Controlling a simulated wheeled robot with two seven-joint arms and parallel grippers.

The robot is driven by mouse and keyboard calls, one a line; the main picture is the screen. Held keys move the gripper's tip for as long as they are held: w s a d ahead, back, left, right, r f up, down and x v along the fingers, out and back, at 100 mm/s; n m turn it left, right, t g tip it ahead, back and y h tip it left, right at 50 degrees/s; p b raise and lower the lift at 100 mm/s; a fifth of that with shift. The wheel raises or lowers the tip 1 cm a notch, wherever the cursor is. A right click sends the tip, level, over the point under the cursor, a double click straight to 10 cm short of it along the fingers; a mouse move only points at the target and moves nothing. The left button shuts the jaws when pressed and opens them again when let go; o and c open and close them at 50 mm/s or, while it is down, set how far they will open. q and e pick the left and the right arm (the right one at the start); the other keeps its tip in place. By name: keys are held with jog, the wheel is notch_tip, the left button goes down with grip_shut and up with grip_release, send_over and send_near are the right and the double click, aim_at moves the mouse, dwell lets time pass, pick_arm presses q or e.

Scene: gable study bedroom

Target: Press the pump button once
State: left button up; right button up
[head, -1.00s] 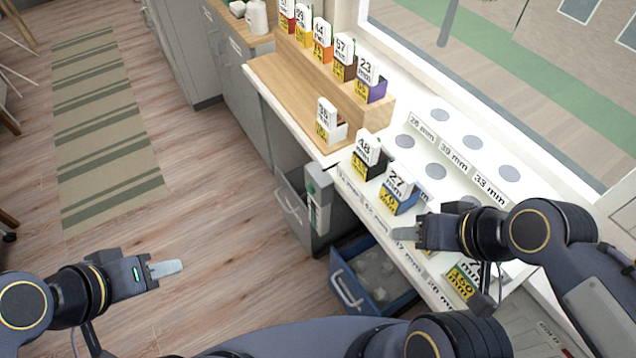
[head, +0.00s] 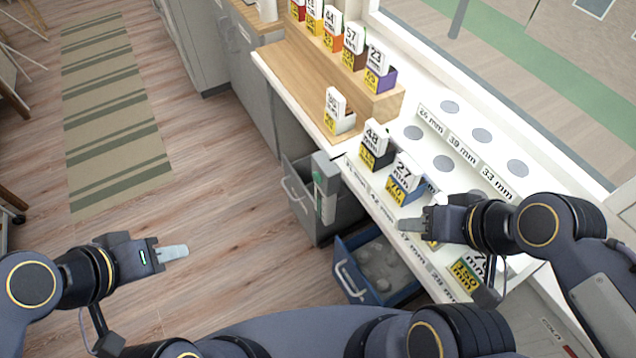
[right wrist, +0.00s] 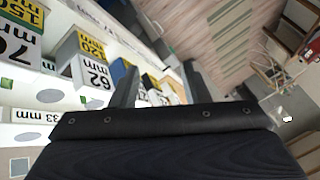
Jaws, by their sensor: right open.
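My right gripper (head: 408,225) is over the front of the white counter, to the right of and apart from that unit. In the right wrist view its two fingers (right wrist: 160,90) are spread, with boxes beyond them. My left gripper (head: 174,252) is over the open floor, far left of the unit; its fingers overlap, so its opening is unclear.
Several numbered boxes stand on the white counter (head: 440,184), some close to my right gripper, such as the blue 27 mm box (head: 404,182). A blue drawer (head: 352,282) and a grey drawer (head: 298,203) stand open below.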

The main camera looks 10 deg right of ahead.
dwell(0.4)
grip_shut()
dwell(1.6)
